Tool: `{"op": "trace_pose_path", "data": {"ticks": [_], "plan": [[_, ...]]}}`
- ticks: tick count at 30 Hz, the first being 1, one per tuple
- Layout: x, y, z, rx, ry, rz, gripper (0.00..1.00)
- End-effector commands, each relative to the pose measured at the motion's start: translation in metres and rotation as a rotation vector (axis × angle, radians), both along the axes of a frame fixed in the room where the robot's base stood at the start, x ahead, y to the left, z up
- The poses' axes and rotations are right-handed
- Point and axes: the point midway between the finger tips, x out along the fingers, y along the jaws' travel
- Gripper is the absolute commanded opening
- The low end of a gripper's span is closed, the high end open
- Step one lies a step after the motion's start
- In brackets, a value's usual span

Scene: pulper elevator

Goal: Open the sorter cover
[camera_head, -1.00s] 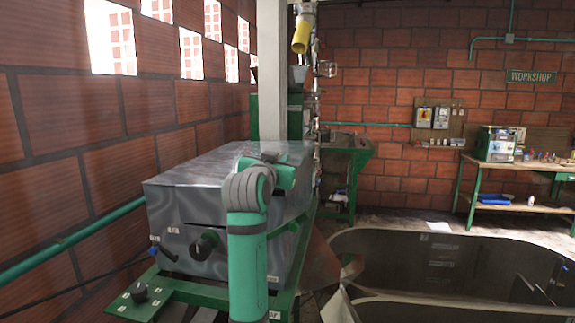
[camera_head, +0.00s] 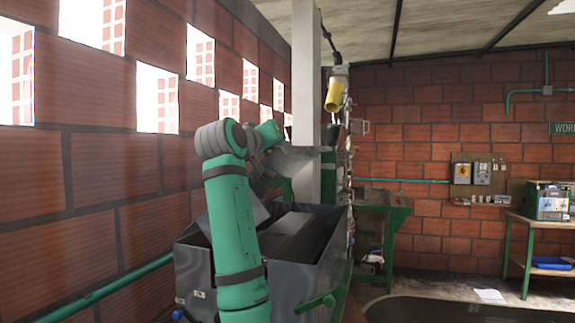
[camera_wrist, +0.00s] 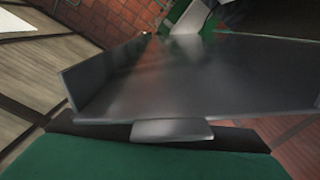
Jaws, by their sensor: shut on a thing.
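The sorter's metal box (camera_head: 325,268) stands open at its top, and its dark inside shows in the head view. The grey sorter cover (camera_head: 298,160) is swung up and tilted above the box, partly hidden by my arm. In the wrist view the cover (camera_wrist: 200,80) fills the middle as a broad grey plate with a bent side edge. My gripper (camera_wrist: 172,140) is at the near edge of the cover, shut on it at a pale tab. The fingertips are hard to make out, and my arm hides them in the head view.
A grey post (camera_head: 306,100) and a yellow hanging part (camera_head: 336,92) are close behind the cover. The brick wall (camera_head: 110,175) runs along the left. A green workbench (camera_head: 537,235) stands apart at the right.

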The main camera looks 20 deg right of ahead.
Motion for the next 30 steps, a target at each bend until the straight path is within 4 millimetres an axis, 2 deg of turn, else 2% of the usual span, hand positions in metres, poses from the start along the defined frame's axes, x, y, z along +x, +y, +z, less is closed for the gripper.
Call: {"op": "trace_pose_path", "data": {"ticks": [3,9,22,23,24,25,30], "plan": [[0.006,0.013,0.011,-0.036,0.03,0.004,0.0],[0.011,0.025,0.019,-0.066,0.057,0.008,0.0],[0.013,0.031,0.02,-0.072,0.062,0.013,0.0],[0.013,0.031,0.02,-0.072,0.062,0.013,0.17],[0.013,0.031,0.02,-0.072,0.062,0.013,0.26],[0.013,0.031,0.02,-0.072,0.062,0.013,0.31],[0.013,0.029,0.021,-0.071,0.062,0.011,0.31]]}}
